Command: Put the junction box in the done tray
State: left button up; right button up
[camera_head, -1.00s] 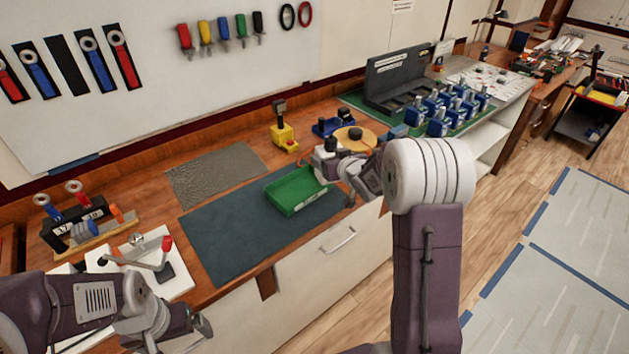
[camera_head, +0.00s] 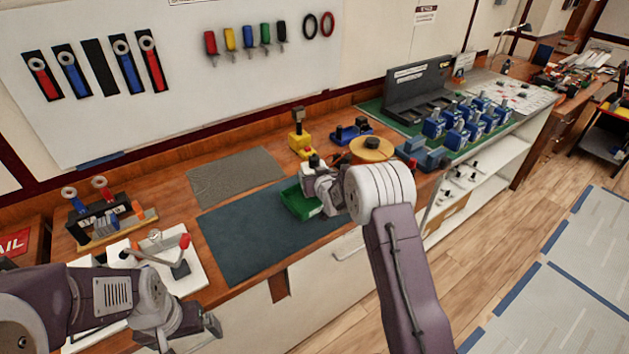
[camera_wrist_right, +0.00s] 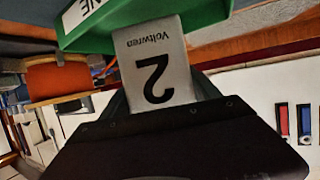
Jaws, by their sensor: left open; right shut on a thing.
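The junction box (camera_wrist_right: 155,70), light grey and marked "Voltwren" and "2", is held by my right gripper (camera_wrist_right: 160,103); its lettering is upside down in the right wrist view. The green done tray (camera_head: 297,206) stands on the dark blue mat; its wall with part of a white label (camera_wrist_right: 140,18) shows beyond the box in the wrist view. In the head view my right arm covers the tray's right part, and the box is hard to make out. Whether the box touches the tray I cannot tell. My left gripper (camera_head: 200,325) is open and empty at the lower left, far from the tray.
A yellow stand (camera_head: 300,142), a blue fixture (camera_head: 352,132) and a round tan spool (camera_head: 372,149) stand behind the tray. Blue breakers (camera_head: 470,120) fill the green mat at right. A lever press (camera_head: 165,255) is near my left arm. The blue mat's left part is clear.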

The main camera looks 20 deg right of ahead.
notch_tip(320, 180, down, 3)
jog(key=shift+w+r, duration=0.1)
jog(key=o, duration=2)
